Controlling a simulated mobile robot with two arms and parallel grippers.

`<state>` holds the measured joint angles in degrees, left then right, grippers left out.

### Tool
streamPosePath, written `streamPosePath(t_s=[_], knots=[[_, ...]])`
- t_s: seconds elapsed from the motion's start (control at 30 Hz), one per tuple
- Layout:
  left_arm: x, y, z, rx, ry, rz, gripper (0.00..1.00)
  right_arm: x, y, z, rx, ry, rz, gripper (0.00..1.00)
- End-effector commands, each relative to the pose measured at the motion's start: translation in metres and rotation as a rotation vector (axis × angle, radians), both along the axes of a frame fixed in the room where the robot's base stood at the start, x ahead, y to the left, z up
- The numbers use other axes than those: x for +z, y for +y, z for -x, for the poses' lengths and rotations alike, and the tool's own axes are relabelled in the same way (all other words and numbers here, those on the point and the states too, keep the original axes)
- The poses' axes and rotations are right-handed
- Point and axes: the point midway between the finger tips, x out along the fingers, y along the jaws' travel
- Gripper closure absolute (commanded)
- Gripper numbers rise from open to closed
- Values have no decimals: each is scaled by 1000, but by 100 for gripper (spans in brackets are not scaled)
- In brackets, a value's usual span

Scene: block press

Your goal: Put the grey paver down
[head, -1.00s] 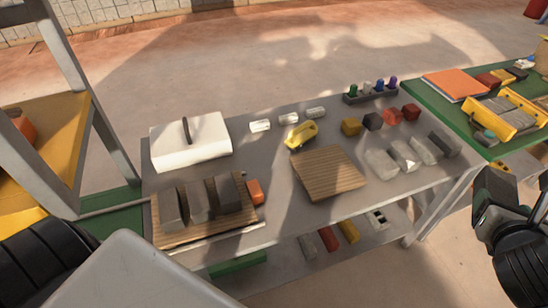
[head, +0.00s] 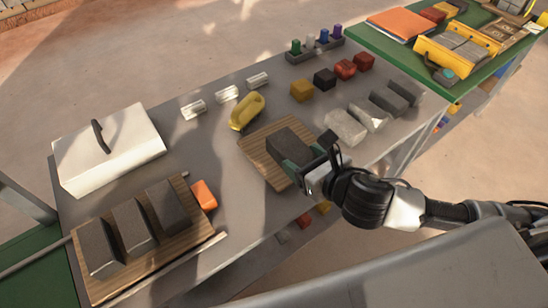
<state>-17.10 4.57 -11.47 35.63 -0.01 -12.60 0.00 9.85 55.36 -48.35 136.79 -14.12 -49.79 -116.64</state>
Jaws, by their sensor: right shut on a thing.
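The grey paver (head: 288,145) is dark and block-shaped. It is over the square slatted wooden board (head: 257,158) in the middle of the table. My right gripper (head: 303,160) comes in from the right and is shut on the paver's near end, hiding that end. I cannot tell whether the paver touches the board or is just above it. The paver lies roughly flat, with the board's left part bare. My left gripper is not in view.
Three dark pavers (head: 133,227) stand on another board at the left, beside an orange block (head: 204,195). A white lidded box (head: 108,150) is behind them. A yellow tool (head: 247,112), coloured cubes (head: 325,79) and a row of pale and grey blocks (head: 345,127) surround the middle board.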

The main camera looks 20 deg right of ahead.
Motion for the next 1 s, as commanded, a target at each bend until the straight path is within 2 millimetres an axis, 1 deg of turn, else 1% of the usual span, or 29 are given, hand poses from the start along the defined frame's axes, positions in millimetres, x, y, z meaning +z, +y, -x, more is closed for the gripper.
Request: streamPosePath(t_s=[0.17, 0.4, 0.5, 0.63, 0.8, 0.87, 1.0], knots=[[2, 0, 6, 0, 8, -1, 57, -15, 5, -32, -1, -8, -5, 90], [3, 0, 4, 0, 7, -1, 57, -44, 13, -81, -1, -8, -5, 90], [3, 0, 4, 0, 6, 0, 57, -53, 15, -96, 0, -7, -5, 90], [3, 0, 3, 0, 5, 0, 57, -60, 17, -107, 2, -8, -4, 90], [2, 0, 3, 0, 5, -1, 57, -67, 17, -110, 2, -6, -3, 90], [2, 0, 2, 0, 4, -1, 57, -73, 17, -110, 1, -4, -4, 90], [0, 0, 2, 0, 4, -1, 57, -93, 17, -109, 0, -2, -4, 90]])
